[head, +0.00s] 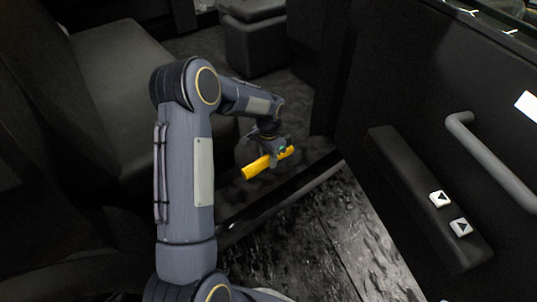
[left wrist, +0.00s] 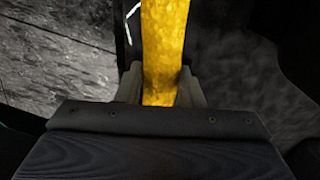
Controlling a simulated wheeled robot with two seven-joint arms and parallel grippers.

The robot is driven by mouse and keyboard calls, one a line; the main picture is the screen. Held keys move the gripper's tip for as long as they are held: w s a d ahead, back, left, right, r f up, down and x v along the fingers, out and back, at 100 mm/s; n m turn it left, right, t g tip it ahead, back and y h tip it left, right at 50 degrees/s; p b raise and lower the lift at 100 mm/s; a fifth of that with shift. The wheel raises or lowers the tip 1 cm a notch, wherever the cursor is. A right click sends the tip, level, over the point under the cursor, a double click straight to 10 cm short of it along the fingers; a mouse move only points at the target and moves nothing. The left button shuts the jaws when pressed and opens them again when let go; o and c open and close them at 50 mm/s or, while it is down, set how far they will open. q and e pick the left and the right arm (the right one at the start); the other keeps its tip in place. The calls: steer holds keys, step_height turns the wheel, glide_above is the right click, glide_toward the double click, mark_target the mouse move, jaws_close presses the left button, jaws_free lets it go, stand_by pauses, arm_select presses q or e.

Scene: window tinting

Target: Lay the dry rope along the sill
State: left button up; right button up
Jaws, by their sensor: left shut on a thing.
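A short, thick yellow rope (head: 256,167) is held in my left gripper (head: 273,158). In the left wrist view the rope (left wrist: 164,45) runs straight out between the two fingers, which press on its sides. The sill (head: 290,194) is a dark strip along the bottom of the car's door opening. In the head view the rope appears just above and inside the sill, running in roughly the same direction. I cannot tell whether it touches anything below. The gripper's palm hides the rope's near part in the wrist view. My right gripper is not in view.
The open door (head: 420,120) with a grey handle (head: 490,160) and an armrest with two arrow buttons (head: 440,199) stands at right. A dark seat (head: 125,85) is at left. Wet-looking ground (head: 330,240) lies outside the sill.

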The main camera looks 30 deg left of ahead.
mark_target(268, 176)
arm_select(q)
steer(key=shift+f+b, duration=1.5)
steer(key=shift+f, duration=1.5)
steer(key=shift+f, duration=0.4)
steer(key=o, duration=1.1)
steer(key=shift+r, duration=0.1)
step_height(268, 176, up, 8)
steer(key=p, duration=0.3)
